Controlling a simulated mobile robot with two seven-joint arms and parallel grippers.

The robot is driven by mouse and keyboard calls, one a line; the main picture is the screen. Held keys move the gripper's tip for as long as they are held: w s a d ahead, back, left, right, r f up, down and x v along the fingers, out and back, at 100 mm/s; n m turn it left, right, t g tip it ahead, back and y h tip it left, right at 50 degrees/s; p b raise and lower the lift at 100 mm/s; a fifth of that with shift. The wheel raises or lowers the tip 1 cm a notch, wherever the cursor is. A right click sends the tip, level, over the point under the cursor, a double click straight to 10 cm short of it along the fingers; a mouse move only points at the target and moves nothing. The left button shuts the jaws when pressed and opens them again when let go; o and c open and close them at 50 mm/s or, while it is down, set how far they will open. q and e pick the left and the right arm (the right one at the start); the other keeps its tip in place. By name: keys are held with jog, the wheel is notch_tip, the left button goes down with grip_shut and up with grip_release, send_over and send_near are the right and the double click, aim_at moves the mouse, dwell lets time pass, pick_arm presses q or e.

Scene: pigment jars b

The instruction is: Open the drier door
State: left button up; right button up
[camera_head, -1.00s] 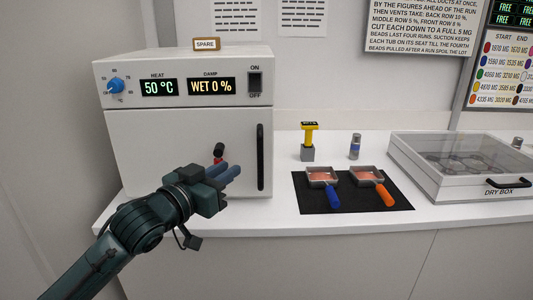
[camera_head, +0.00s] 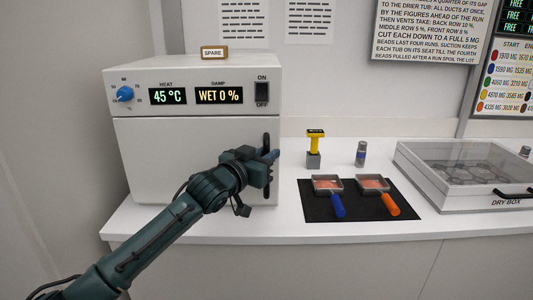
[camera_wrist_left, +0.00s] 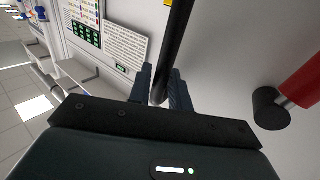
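The drier (camera_head: 195,75) is a white box on the counter at left in the head view. Its door (camera_head: 160,150) looks closed, flush with the front. The black upright handle (camera_head: 266,139) is at the door's right side, partly hidden by my left gripper (camera_head: 272,157). In the left wrist view the handle (camera_wrist_left: 174,45) runs between the two fingers of my left gripper (camera_wrist_left: 162,88), which sit close against it on both sides. A red part with a black end (camera_wrist_left: 272,108) shows at right there. My right gripper is not in view.
A black mat (camera_head: 355,208) holds two small pans with blue and orange handles. A yellow-topped tool (camera_head: 315,145) and a small jar (camera_head: 361,154) stand behind it. A dry box (camera_head: 470,175) is at right. The counter front before the drier is clear.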

pick_arm(q)
jog(key=shift+w+d, duration=0.1)
jog(key=shift+w, duration=0.05)
grip_shut()
dwell(0.5)
